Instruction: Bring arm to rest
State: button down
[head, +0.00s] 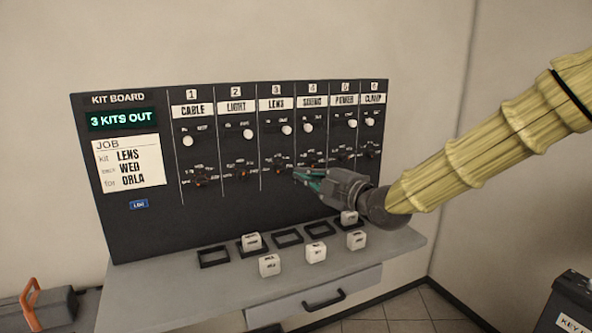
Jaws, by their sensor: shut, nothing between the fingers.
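My arm reaches in from the upper right. My gripper (308,180), with dark and teal fingers, is shut and empty. It hangs in front of the lower part of the dark kit board (235,215), with its fingertips just right of the lower dial of column 3, LENS. I cannot tell whether the fingertips touch the board. The gripper hides part of the board below columns 4 and 5. The upper white knobs sit right in columns 2, 3 and 5, and left in columns 1, 4 and 6. The display (121,119) reads "3 KITS OUT".
Below the board, a grey shelf (180,290) with a drawer (315,300) carries dark square frames (213,257) and several white blocks (270,265), one close under my gripper. An orange-handled toolbox (45,306) stands lower left, a dark box (570,305) lower right.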

jog(key=s+d+f+m+g+h, duration=0.1)
jog(key=s+f+m+h, duration=0.15)
jog(key=f, duration=0.85)
jog(key=s+d+f+m+g+h, duration=0.15)
jog(key=f+m, duration=0.25)
jog(key=f, duration=0.7)
jog(key=s+d+f+m+g+h, duration=0.1)
jog(key=s+d+f+m, duration=0.15)
jog(key=f, duration=0.45)
jog(key=s+d+f+m+g+h, duration=0.1)
jog(key=s+f+m, duration=0.1)
jog(key=s+f, duration=0.35)
jog(key=s+d+f+m+g+h, duration=0.1)
jog(key=s+d+f+m, duration=0.1)
jog(key=f, duration=0.7)
jog(key=s+d+f+m+g+h, duration=0.1)
jog(key=s+d+f+m+g, duration=0.1)
jog(key=s+f, duration=0.4)
jog(key=s+d+f+m+g+h, duration=0.2)
jog(key=s+d+f+m, duration=0.3)
jog(key=s, duration=1.2)
jog(key=s+d+f+m+g+h, duration=0.2)
jog(key=s+d+f+m+g, duration=0.1)
jog(key=s+f, duration=0.6)
jog(key=s+d+g, duration=0.1)
jog(key=s+d, duration=0.1)
jog(key=shift+s+f, duration=0.15)
jog(key=shift+s, duration=0.25)
jog(key=c, duration=2.2)
grip_release()
